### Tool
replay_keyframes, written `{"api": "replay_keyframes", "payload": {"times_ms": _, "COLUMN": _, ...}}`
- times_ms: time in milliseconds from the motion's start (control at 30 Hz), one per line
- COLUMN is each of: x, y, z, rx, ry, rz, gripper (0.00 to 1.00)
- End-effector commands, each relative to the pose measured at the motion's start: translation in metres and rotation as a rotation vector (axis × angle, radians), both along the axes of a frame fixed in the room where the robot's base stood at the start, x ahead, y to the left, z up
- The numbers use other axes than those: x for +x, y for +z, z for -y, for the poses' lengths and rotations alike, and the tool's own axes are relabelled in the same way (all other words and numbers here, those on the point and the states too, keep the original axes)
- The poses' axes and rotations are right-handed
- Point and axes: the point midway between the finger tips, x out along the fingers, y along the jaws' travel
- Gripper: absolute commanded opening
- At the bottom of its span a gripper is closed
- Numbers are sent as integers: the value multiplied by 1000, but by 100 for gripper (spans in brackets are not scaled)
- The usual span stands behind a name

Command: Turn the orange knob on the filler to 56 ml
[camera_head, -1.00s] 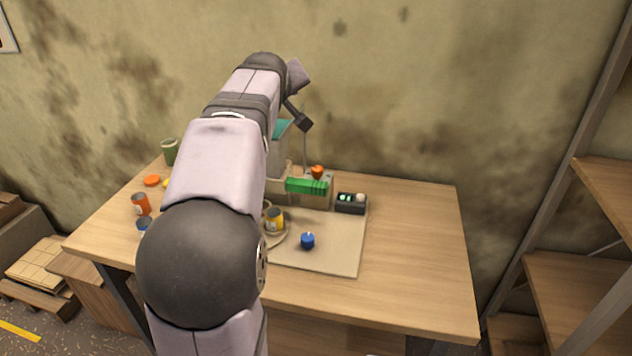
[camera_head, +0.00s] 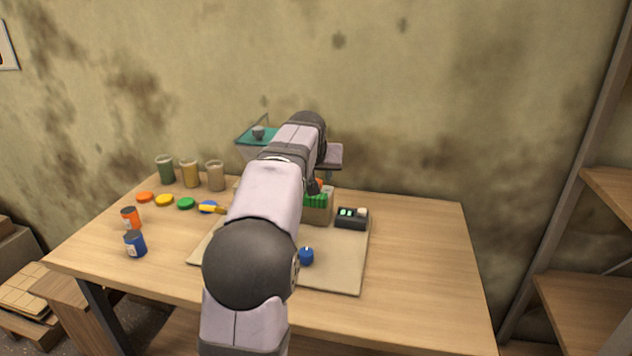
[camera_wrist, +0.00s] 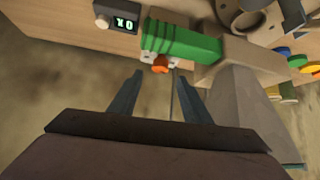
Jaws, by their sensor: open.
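The orange knob (camera_wrist: 161,64) shows in the wrist view beside the filler's green block (camera_wrist: 180,40). In the head view only a bit of the knob (camera_head: 319,184) shows beside my arm. The filler has a teal-topped hopper (camera_head: 258,136), and its green block (camera_head: 317,201) is partly behind my arm. My gripper (camera_wrist: 160,76) is open and empty. Its two fingers point toward the knob, one on each side of it in the picture; I cannot tell whether they touch it. A small dark box (camera_head: 351,222) has a lit green display (camera_wrist: 126,24). No ml reading is legible.
A blue knob-like piece (camera_head: 306,257) sits on the beige mat (camera_head: 340,277). Several jars, coloured lids, an orange can (camera_head: 130,218) and a blue can (camera_head: 135,244) stand at the left. The table's right side (camera_head: 425,260) is clear. A wall is close behind.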

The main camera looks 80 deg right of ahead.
Motion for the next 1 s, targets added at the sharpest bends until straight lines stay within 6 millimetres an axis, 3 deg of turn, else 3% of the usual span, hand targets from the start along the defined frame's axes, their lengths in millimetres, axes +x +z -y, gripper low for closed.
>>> {"api": "replay_keyframes", "payload": {"times_ms": 400, "x": 6, "y": -36, "z": 35, "rx": 2, "ry": 1, "rz": -2, "gripper": 44}}
{"api": "replay_keyframes", "payload": {"times_ms": 833, "x": 7, "y": -42, "z": 41, "rx": -1, "ry": 1, "rz": -1, "gripper": 44}}
{"api": "replay_keyframes", "payload": {"times_ms": 867, "x": 7, "y": -42, "z": 41, "rx": -1, "ry": 1, "rz": -1, "gripper": 42}}
{"api": "replay_keyframes", "payload": {"times_ms": 1000, "x": 7, "y": -42, "z": 41, "rx": -1, "ry": 1, "rz": -1, "gripper": 8}}
